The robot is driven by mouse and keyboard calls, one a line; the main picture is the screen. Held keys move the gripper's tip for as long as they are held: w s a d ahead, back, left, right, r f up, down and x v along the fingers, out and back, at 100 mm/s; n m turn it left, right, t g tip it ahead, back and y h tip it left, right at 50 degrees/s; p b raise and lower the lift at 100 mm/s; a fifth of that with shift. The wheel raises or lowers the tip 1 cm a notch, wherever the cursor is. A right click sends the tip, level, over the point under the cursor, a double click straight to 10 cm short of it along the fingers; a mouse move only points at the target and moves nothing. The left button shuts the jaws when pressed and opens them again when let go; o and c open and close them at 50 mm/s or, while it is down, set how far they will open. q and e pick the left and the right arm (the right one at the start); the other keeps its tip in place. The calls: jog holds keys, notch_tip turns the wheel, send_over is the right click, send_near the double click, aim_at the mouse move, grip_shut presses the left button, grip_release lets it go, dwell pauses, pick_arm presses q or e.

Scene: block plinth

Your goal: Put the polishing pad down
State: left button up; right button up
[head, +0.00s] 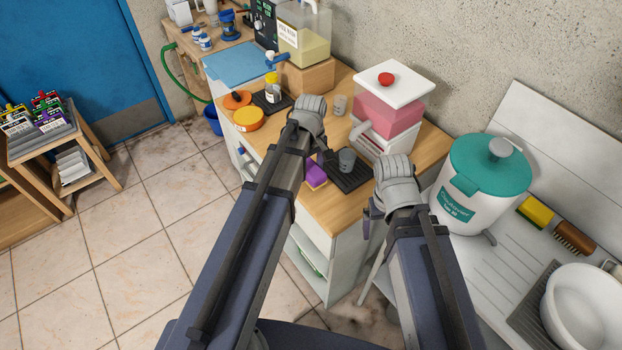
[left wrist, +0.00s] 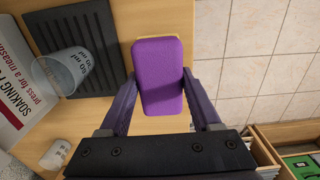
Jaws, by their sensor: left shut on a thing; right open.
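The purple polishing pad (left wrist: 160,75) is between the two fingers of my left gripper (left wrist: 158,88), which is shut on it in the left wrist view. The pad is over the wooden counter top, close to its front edge; I cannot tell whether it touches the wood. In the head view the pad (head: 316,174) shows partly behind my left arm, beside a dark ribbed mat (head: 352,180). My right gripper (head: 368,222) is open and empty, in front of the counter, its fingers partly hidden by the wrist.
A grey measuring cup (head: 346,161) stands on the dark mat, in front of a white and pink dispenser (head: 388,112). An orange container (head: 248,119) stands further left on the wooden counter (head: 421,158). A teal-lidded white container (head: 462,205) stands at right. Tiled floor is open at left.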

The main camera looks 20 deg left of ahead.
aim_at(311, 176)
pick_arm(q)
jog(key=shift+f+b, duration=1.5)
jog(key=shift+f, duration=0.25)
jog(key=shift+f, duration=0.15)
jog(key=o, duration=1.3)
notch_tip(311, 176, up, 12)
jog(key=p, duration=1.2)
jog(key=shift+r, duration=0.25)
jog(key=shift+f, duration=0.25)
notch_tip(311, 176, down, 12)
jog(key=b, duration=1.2)
jog(key=shift+r, duration=0.1)
